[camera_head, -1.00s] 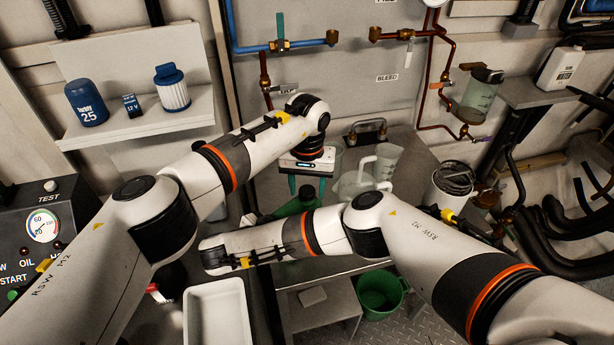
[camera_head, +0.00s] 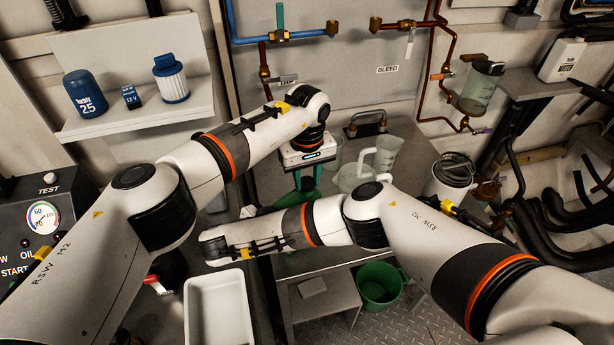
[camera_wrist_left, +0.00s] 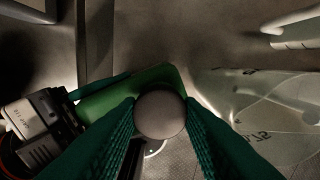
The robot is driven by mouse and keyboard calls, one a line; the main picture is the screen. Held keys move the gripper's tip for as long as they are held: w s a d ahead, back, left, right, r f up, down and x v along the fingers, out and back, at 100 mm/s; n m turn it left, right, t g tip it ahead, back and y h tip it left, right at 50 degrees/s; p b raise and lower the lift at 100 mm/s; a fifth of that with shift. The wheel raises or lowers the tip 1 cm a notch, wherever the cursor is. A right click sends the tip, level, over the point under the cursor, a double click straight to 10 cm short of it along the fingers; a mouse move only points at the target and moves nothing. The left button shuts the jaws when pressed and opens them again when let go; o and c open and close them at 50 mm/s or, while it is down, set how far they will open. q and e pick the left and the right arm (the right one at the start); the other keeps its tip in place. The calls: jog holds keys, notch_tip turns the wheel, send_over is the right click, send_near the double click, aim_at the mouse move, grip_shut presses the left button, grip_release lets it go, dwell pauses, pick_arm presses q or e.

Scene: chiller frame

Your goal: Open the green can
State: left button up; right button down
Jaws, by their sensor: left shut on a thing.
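The green can (camera_head: 296,198) is on the bench in the head view, partly hidden behind my right arm. It also shows in the left wrist view (camera_wrist_left: 130,92). My left gripper (camera_head: 307,184) comes down over it. In the left wrist view my left gripper's (camera_wrist_left: 160,118) two green ribbed fingers are shut on the can's round grey-brown cap (camera_wrist_left: 160,113), one on each side. My right gripper (camera_wrist_left: 92,88) shows at the left of the wrist view, a green finger beside the can. Whether it grips the can is hidden.
Clear jugs (camera_head: 386,155) stand just right of the can, close to my left gripper. A metal pot (camera_head: 449,183) is further right. A white tray (camera_head: 218,312) lies front left. A green bucket (camera_head: 380,288) is on the floor below the bench.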

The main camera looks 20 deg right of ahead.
pick_arm(q)
jog(key=n, duration=3.7)
jog(key=shift+r+n, duration=0.1)
jog(key=shift+n, duration=0.3)
jog(key=n, duration=0.9)
jog(key=shift+r, duration=0.15)
